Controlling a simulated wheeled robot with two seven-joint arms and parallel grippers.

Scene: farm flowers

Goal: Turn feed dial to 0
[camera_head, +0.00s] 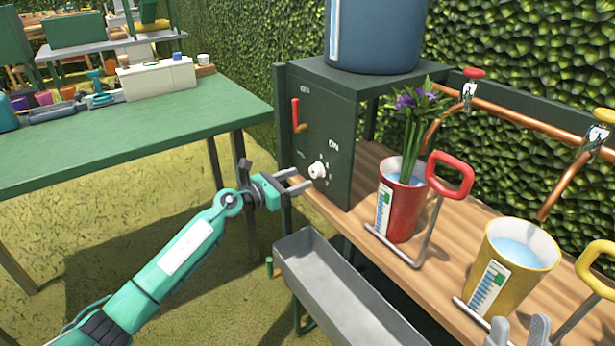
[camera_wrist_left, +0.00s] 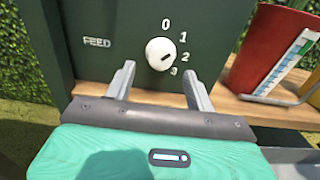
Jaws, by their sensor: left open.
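The feed dial (camera_head: 317,170) is a white round knob on the front of a dark green panel (camera_head: 322,120). In the left wrist view the dial (camera_wrist_left: 157,54) has 0, 1, 2 and 3 printed around its right side and the word FEED to its left. A short dark mark on the knob points right, roughly between 1 and 2. My left gripper (camera_head: 301,181) is open just in front of the dial. Its fingertips (camera_wrist_left: 163,80) stand below and to either side of the knob, with no clear contact. My right gripper (camera_head: 518,332) shows only two grey fingertips, apart, at the bottom edge.
A red lever (camera_head: 297,115) sits on the panel above the dial. A grey trough (camera_head: 345,300) lies below. A red bucket with flowers (camera_head: 402,210) and a yellow bucket (camera_head: 512,275) stand on the wooden shelf. A green table (camera_head: 120,135) is at left.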

